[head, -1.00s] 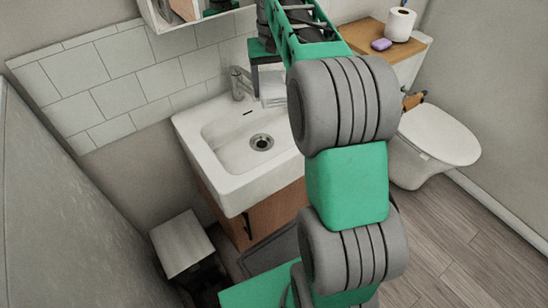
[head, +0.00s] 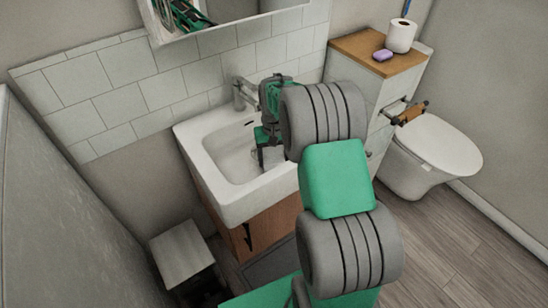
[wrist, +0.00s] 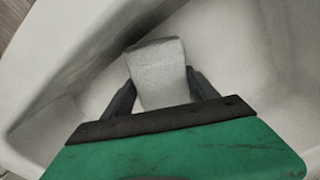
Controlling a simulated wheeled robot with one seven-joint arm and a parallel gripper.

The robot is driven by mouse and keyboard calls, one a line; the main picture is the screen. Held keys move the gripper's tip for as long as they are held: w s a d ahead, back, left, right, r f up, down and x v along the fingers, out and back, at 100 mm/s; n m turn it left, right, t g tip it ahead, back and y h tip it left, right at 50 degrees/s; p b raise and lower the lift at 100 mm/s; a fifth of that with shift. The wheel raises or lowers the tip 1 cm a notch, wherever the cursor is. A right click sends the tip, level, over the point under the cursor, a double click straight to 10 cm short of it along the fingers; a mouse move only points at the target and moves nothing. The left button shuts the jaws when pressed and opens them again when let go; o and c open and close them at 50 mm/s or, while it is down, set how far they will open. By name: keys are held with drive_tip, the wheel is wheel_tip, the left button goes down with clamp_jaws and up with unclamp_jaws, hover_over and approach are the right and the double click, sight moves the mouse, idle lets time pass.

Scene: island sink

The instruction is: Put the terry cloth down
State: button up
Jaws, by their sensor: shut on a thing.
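The terry cloth (wrist: 157,65) is a small, pale, folded pad held between the two dark fingers of my gripper (wrist: 160,88) in the wrist view. In the head view the cloth (head: 273,158) shows as a light patch below my gripper (head: 266,148), at the right part of the white sink (head: 225,190). My gripper is shut on it and points down into the basin. I cannot tell whether the cloth touches the basin. My arm hides the sink's right end.
A chrome faucet (head: 243,95) stands at the sink's back, close to my gripper. A mirror cabinet (head: 215,15) hangs above. A toilet (head: 430,155) and a wooden-topped cabinet (head: 375,50) stand to the right. A small stool (head: 181,254) is at lower left.

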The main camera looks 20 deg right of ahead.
drive_tip(key=shift+f, duration=0.1)
drive_tip(key=shift+f, duration=0.15)
drive_tip(key=o, duration=1.2)
